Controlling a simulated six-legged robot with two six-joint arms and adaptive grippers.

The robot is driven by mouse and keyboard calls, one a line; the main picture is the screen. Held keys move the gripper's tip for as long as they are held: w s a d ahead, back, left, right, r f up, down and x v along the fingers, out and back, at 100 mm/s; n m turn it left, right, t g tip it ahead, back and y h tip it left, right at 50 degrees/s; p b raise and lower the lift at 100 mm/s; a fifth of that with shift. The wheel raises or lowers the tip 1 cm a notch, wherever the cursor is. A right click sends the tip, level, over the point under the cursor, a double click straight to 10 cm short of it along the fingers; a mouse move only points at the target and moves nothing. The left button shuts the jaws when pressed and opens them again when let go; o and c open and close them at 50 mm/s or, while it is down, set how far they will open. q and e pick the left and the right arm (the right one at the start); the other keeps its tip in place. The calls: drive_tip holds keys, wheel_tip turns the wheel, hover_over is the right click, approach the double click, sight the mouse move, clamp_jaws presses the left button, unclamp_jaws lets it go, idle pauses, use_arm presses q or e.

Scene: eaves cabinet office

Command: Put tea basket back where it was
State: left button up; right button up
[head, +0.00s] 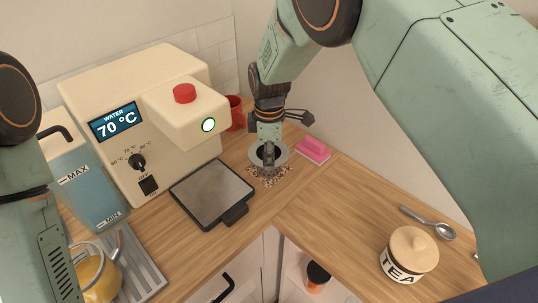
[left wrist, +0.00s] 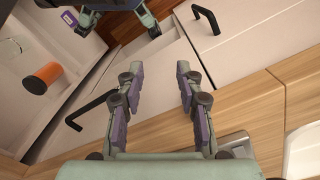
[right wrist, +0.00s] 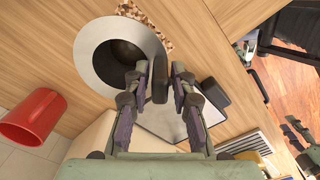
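The tea basket shows in the head view as a grey ring (head: 282,155) with a dark hollow. It is over or on a speckled brown-and-white patch (head: 270,178) of the counter; I cannot tell whether it touches. In the right wrist view its wide pale rim (right wrist: 88,60) surrounds the dark bowl, and its dark handle (right wrist: 158,88) stands between my fingers. My right gripper (head: 268,153) points down and is closed about this handle. My left gripper (left wrist: 157,70) is open and empty above the cabinet front, away from the basket.
A cream water dispenser (head: 140,120) reading 70 °C stands at the left, with a black-framed tray (head: 210,190) before it. A red mug (head: 236,112) and a pink block (head: 312,149) are near the basket. Counter between is clear.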

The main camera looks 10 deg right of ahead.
drive_tip(key=shift+o, duration=0.8)
drive_tip(key=shift+s, duration=0.1)
drive_tip(key=shift+r, duration=0.15)
drive_tip(key=shift+r, duration=0.3)
wheel_tip(320, 180, up, 12)
drive_tip(key=shift+f+b, duration=0.25)
drive_tip(key=shift+b, duration=0.2)
